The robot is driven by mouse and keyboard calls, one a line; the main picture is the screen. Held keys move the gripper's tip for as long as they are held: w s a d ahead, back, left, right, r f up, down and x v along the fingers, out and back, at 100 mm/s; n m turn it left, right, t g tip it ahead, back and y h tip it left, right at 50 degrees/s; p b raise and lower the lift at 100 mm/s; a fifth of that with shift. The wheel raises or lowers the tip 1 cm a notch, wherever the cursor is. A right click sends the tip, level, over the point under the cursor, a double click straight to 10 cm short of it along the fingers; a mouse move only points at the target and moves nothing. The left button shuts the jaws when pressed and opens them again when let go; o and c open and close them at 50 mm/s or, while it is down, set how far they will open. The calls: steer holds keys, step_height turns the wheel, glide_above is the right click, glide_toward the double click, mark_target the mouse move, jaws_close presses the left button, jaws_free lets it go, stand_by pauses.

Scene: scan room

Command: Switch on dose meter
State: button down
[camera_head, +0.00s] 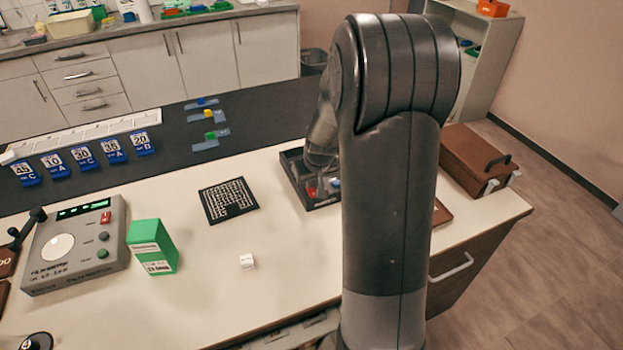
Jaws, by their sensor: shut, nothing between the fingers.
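A grey console (77,262) with a white round dial stands at the left of the cream table. It looks like the dose meter, but its lettering is too blurred to confirm this. Its display (84,209) shows green marks. A red switch (106,217) is on its right side, with a green and a dark knob below. I cannot tell the switch's position. My arm stands right of centre and bends down over a dark tray, far to the right of the console. My gripper's fingers are hidden behind my arm.
The dark tray (290,165) holds small red and blue items. A green box (152,246) stands close to the console's right side. A brown case (471,160) is at the right. The front middle is clear.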

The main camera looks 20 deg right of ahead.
steer(key=shift+w+f+g, duration=0.15)
steer(key=shift+f+g, duration=0.1)
steer(key=shift+g, duration=0.05)
steer(key=shift+s, duration=0.2)
steer(key=shift+s, duration=0.8)
